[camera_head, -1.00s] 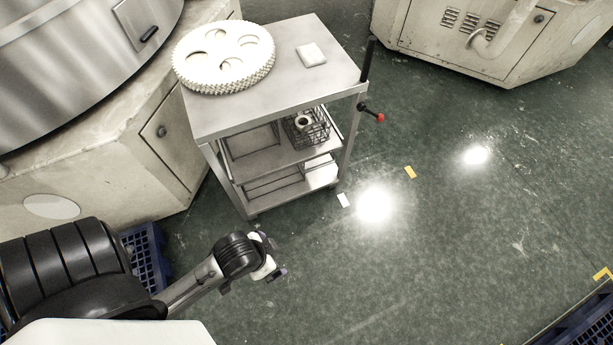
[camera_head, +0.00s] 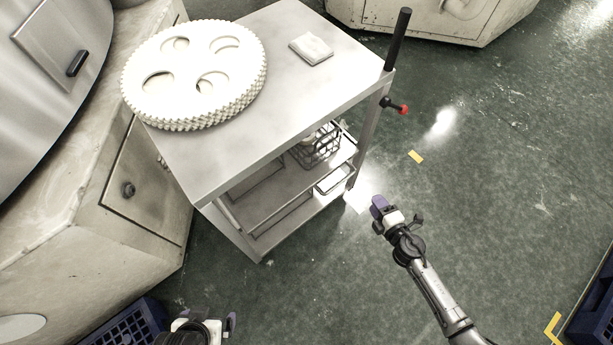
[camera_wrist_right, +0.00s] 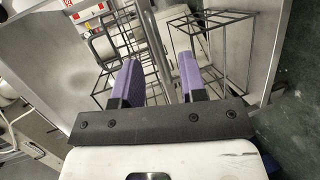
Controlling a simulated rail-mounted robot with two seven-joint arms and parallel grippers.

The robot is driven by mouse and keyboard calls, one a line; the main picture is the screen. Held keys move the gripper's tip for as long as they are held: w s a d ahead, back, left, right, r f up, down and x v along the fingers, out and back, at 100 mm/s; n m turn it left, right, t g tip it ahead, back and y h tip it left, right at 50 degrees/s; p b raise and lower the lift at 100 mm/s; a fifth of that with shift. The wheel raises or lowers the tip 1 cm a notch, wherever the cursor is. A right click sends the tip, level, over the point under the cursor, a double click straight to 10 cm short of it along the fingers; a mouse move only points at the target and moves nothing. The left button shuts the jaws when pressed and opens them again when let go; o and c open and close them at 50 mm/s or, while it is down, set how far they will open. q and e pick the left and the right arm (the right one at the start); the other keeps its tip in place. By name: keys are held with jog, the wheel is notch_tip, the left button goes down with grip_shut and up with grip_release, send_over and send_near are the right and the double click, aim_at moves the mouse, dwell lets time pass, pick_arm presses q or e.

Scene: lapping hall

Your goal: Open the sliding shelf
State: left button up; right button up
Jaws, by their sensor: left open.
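A grey metal cart (camera_head: 262,112) stands ahead of me. Below its top, a middle shelf (camera_head: 270,192) carries a wire basket (camera_head: 318,150) at its right end. I cannot tell whether this shelf is pulled out. My right gripper (camera_head: 386,208) is to the right of the cart's front corner post, apart from the shelf. In the right wrist view its two purple fingers (camera_wrist_right: 160,82) are spread with nothing gripped; wire frames (camera_wrist_right: 122,45) and a metal bar show beyond them. My left gripper (camera_head: 207,320) is open at the bottom edge, in front of the cart and partly cut off.
A large white gear (camera_head: 192,110) and a white folded item (camera_head: 311,48) lie on the cart top. A black upright handle (camera_head: 398,40) and red-tipped lever (camera_head: 396,106) stick out at its right. A machine housing (camera_head: 75,215) stands close left.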

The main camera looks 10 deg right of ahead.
aim_at(337, 185)
jog(key=w+a+n+y+b, duration=0.1)
jog(key=w+a, duration=0.2)
jog(key=w+a+f+n+y+b, duration=0.1)
jog(key=w+a+y+b, duration=0.1)
jog(key=w+a, duration=0.1)
jog(key=w+a+f+n+g+y+b, duration=0.1)
jog(key=w+a, duration=0.2)
jog(key=a, duration=0.1)
jog(key=shift+w+a+n+b, duration=0.2)
jog(key=shift+a+n+b, duration=0.1)
jog(key=shift+n+b, duration=0.1)
pick_arm(q)
jog(key=f, duration=0.4)
jog(key=shift+s+d+f, duration=0.1)
jog(key=shift+d+f, duration=0.1)
jog(key=shift+f, duration=0.2)
pick_arm(e)
jog(key=shift+w+a, duration=0.1)
jog(key=shift+c, duration=0.2)
pick_arm(q)
jog(key=shift+a, duration=0.15)
pick_arm(e)
grip_shut()
